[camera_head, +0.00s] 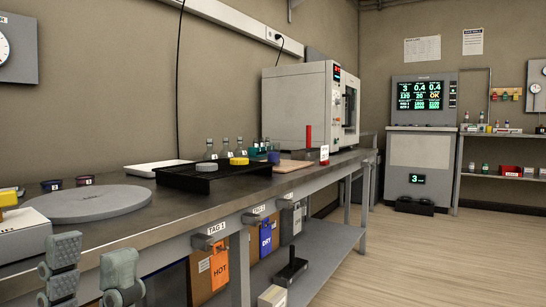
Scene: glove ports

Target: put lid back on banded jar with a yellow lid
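A yellow disc-shaped lid (239,161) lies in the black tray (188,182) on the bench, beside a grey disc (206,166). A yellow object (8,197) is cut off at the left edge. My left gripper (92,254) is at the bottom left, in front of the bench edge; its two grey fingers are apart with nothing between them. My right gripper is out of view.
A round grey plate (88,204) takes up the near left of the bench (160,220). Clear bottles (226,147), a blue item (273,157), a red post (308,138) and a large white machine (310,105) stand farther back. The floor at right is clear.

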